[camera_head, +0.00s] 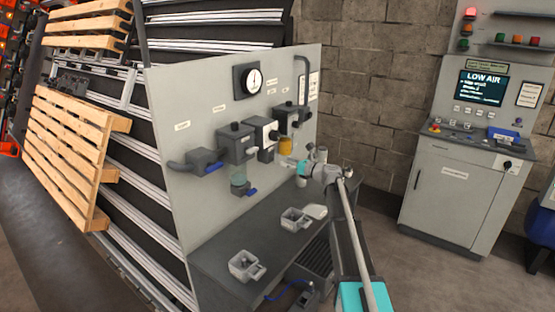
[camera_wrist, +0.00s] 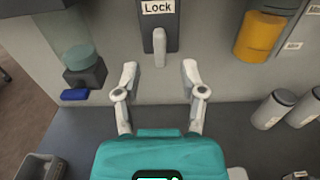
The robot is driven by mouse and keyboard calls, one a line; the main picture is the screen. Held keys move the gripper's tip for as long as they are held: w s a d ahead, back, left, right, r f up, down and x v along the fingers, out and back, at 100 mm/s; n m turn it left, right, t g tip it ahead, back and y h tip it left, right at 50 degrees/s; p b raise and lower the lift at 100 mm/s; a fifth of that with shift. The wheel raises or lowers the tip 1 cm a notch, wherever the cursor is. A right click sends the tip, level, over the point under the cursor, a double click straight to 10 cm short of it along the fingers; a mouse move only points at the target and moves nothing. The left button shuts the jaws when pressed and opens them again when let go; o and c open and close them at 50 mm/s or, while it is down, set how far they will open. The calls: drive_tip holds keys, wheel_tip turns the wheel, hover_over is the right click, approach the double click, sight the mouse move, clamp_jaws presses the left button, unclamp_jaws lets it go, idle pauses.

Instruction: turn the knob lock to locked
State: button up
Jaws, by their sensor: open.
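The knob lock is a grey lever (camera_wrist: 159,45) on a dark plate under a white "Lock" label (camera_wrist: 158,7) in the wrist view. The lever hangs straight down. My gripper (camera_wrist: 160,76) is open and empty, its two fingers on either side of the lever's line and a little below its tip. It does not appear to touch the lever. In the head view my gripper (camera_head: 292,166) is in front of the grey panel, beside the yellow cylinder; the lever is too small there to tell.
A yellow cylinder (camera_wrist: 258,36) is right of the lock and a clear bowl (camera_wrist: 73,45) with a blue tab below is left. Light cylinders (camera_wrist: 272,110) stand on the lower right. A dark shelf (camera_head: 225,250) below holds grey trays (camera_head: 245,266). A "LOW AIR" console (camera_head: 455,175) stands right.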

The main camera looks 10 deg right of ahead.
sight(277, 158)
drive_tip(key=shift+x, duration=2.8)
clamp_jaws()
